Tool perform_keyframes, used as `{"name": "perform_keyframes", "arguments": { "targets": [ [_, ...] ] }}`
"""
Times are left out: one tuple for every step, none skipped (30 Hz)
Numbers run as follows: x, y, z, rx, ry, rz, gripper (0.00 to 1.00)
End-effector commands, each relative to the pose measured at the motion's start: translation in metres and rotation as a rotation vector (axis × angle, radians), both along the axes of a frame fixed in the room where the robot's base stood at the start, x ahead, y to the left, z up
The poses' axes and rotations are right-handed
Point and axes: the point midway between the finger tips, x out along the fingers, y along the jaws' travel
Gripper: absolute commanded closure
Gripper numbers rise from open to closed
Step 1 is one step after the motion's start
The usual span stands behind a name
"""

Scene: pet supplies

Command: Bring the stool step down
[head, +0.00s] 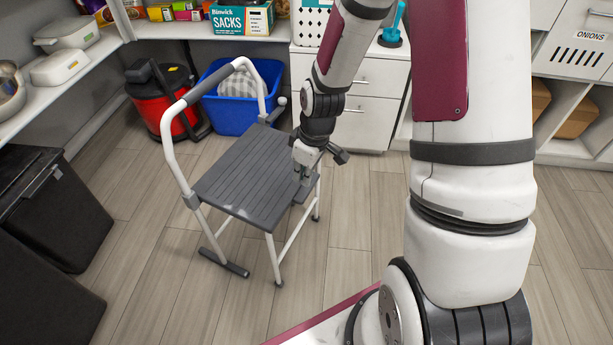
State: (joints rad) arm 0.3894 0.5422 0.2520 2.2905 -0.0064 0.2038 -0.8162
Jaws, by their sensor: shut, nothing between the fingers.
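A step stool (256,172) with a white tube frame stands on the wood-look floor, left of centre in the head view. Its dark grey ribbed top is level and its white hoop handle rises at the left and back. A dark bar or foot (223,263) sits low at the front left, near the floor. My gripper (302,190) is shut at the right edge of the stool's top, with its fingers pointing down. It partly covers that edge and a small grey part there. I cannot tell whether the fingers touch the stool.
Black bins (45,235) stand at the left. A red and black vacuum (165,100) and a blue tub (236,112) stand behind the stool. White drawers (368,110) are behind my gripper. The floor in front of the stool is clear.

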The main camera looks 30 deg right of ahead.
Motion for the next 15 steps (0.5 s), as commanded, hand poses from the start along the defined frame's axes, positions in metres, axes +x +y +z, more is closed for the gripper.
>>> {"name": "perform_keyframes", "arguments": {
  "targets": [
    [0.002, 0.002, 0.010, 0.000, -0.001, 0.001, 1.00],
    [0.004, 0.002, 0.014, 0.000, -0.001, 0.001, 1.00],
    [0.005, 0.004, 0.018, 0.000, -0.001, 0.001, 1.00],
    [0.007, 0.005, 0.022, 0.000, -0.002, 0.002, 1.00],
    [0.004, 0.002, 0.024, 0.000, 0.000, -0.001, 1.00],
    [-0.004, -0.004, 0.024, 0.000, 0.003, -0.006, 1.00],
    [-0.008, -0.007, 0.025, 0.000, 0.002, -0.007, 1.00],
    [-0.013, -0.010, 0.026, 0.000, 0.003, -0.005, 1.00],
    [-0.019, -0.015, 0.028, 0.000, 0.001, -0.005, 1.00],
    [-0.023, -0.018, 0.029, 0.000, 0.001, -0.005, 1.00],
    [-0.027, -0.021, 0.031, 0.000, 0.001, -0.006, 1.00],
    [-0.033, -0.026, 0.033, 0.000, 0.001, -0.006, 1.00],
    [-0.038, -0.028, 0.034, 0.000, 0.001, -0.005, 1.00],
    [-0.041, -0.032, 0.035, 0.000, 0.001, -0.005, 1.00],
    [-0.046, -0.035, 0.037, 0.001, 0.000, -0.004, 1.00]
  ]
}}
